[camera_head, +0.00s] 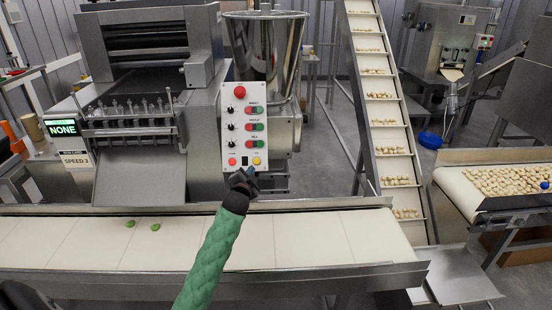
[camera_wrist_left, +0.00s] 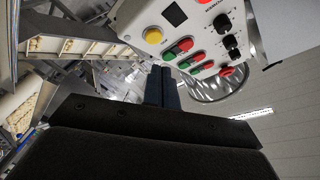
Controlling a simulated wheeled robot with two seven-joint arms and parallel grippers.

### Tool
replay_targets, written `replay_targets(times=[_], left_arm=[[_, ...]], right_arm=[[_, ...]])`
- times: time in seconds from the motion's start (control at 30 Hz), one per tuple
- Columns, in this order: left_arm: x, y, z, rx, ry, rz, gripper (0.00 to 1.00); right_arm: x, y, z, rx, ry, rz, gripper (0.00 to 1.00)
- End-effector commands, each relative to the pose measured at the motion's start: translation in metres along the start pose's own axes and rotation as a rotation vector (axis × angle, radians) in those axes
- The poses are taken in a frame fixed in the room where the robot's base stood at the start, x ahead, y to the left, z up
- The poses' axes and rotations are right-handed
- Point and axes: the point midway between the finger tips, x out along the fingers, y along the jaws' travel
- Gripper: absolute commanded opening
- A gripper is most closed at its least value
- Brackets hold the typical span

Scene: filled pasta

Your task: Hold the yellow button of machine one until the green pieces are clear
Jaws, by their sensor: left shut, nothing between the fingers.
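The yellow button (camera_head: 256,160) is at the lower right of the white control panel (camera_head: 240,130) on the machine. It also shows in the left wrist view (camera_wrist_left: 153,36), uncovered. My left gripper (camera_head: 246,174) is shut and empty, its tips just below the button. In the left wrist view the shut fingers (camera_wrist_left: 161,72) point toward the panel, and the button shows beyond the tips; they look apart from it. Two green pieces (camera_head: 130,223) (camera_head: 155,227) lie on the left part of the pale conveyor belt (camera_head: 300,236). My right gripper is not in view.
The panel also has a large red button (camera_head: 239,91), black knobs and red and green buttons. A screen (camera_head: 63,128) at left reads NONE, with SPEED 3 below.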

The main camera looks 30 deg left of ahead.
Motion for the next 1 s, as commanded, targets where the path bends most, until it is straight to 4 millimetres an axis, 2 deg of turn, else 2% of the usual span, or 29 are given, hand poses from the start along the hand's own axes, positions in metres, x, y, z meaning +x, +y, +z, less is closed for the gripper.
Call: replay_targets(times=[0.2,0.3,0.77,1.0], left_arm=[[-0.003,-0.016,-0.027,0.138,0.144,-0.103,0.00],[-0.004,-0.020,-0.034,0.184,0.173,-0.128,0.00],[-0.004,-0.020,-0.034,0.212,0.170,-0.129,0.00],[0.001,-0.017,-0.030,0.212,0.170,-0.129,0.00]], right_arm=[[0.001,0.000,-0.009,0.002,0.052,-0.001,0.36],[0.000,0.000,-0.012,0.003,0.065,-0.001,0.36],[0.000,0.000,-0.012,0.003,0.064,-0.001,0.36],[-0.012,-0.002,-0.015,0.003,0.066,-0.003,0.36]])
